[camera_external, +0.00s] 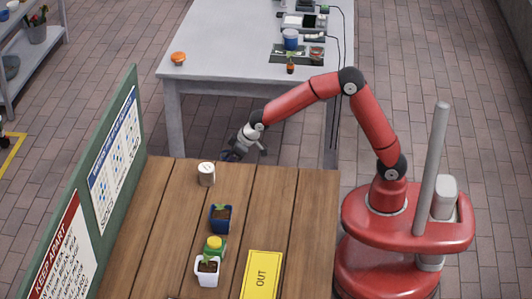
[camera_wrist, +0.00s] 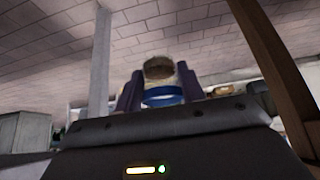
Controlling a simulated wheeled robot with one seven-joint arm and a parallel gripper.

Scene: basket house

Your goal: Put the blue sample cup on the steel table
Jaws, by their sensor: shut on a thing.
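In the wrist view a small pale cup with a blue band and a brownish round end, which I take to be the blue sample cup (camera_wrist: 162,96), sits between the two fingers of my gripper (camera_wrist: 158,92). My gripper (camera_external: 232,154) is shut on it. In the external view it is near the far edge of the wooden table; the cup there is too small and dark to make out. The steel table (camera_external: 215,60) stands beyond, with its near edge behind my gripper.
The wooden table (camera_external: 160,235) holds a white cup (camera_external: 206,175), a blue plant pot (camera_external: 220,219), a white plant pot (camera_external: 207,272), a yellow-lidded green jar (camera_external: 214,245) and a yellow OUT sign (camera_external: 262,273). An orange item (camera_external: 178,58) and a blue tub (camera_external: 291,39) stand on the steel table.

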